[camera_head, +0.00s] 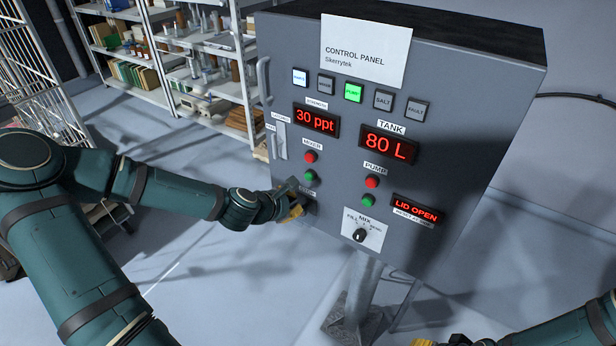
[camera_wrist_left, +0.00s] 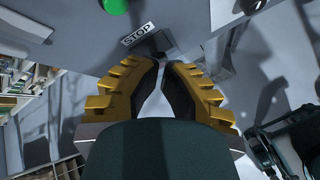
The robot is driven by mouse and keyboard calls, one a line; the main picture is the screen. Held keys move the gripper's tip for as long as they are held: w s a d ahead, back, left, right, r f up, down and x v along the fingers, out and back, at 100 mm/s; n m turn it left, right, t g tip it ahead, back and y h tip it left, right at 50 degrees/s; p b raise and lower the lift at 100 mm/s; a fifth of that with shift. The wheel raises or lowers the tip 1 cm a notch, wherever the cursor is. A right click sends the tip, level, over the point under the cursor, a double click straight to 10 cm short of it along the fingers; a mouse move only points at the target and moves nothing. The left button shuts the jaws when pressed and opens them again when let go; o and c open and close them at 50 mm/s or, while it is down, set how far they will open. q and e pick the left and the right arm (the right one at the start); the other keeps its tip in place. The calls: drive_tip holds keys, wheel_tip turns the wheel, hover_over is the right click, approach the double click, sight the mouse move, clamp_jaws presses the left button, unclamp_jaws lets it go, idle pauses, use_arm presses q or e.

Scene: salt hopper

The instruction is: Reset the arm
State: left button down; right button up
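The grey control panel (camera_head: 450,110) stands in front of me. My left gripper (camera_head: 297,209) is at its lower left front, by the small STOP label (camera_head: 307,192) below the green mixer button (camera_head: 309,175). In the left wrist view, the yellow-padded fingers of my left gripper (camera_wrist_left: 162,64) come together at the tips, with a narrow gap behind and nothing visible held. The STOP label (camera_wrist_left: 138,35) and a dark part are just beyond the tips; contact cannot be told. Only a yellow bit of my right gripper (camera_head: 438,341) shows at the bottom edge.
Displays read 30 ppt (camera_head: 316,119), 80 L (camera_head: 389,144) and LID OPEN (camera_head: 414,209). A mix knob (camera_head: 360,235) is low on the panel. A metal post (camera_head: 362,290) supports it. Shelves (camera_head: 190,50) stand behind left. Floor left of the post is clear.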

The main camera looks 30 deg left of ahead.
idle(0.7)
use_arm(q)
drive_tip(key=s+d+f+m+g+h+b, duration=0.2)
drive_tip(key=d+f+m+b, duration=0.1)
drive_tip(key=d+f+m, duration=0.4)
drive_tip(key=s+d+f+m+g+h+b, duration=0.1)
drive_tip(key=s+d+f+m+g+b, duration=0.1)
drive_tip(key=d+f+m, duration=0.4)
drive_tip(key=s+d+f+m+g+b, duration=0.2)
drive_tip(key=s+d+f+m, duration=0.2)
drive_tip(key=s+f+m, duration=0.1)
drive_tip(key=s+d+f+m+g+b, duration=0.2)
drive_tip(key=s+d+f+m+b, duration=0.1)
drive_tip(key=f+m, duration=0.4)
drive_tip(key=shift+s+d+f+y, duration=0.4)
drive_tip(key=shift+s+d+f, duration=0.2)
drive_tip(key=shift+s+f, duration=0.45)
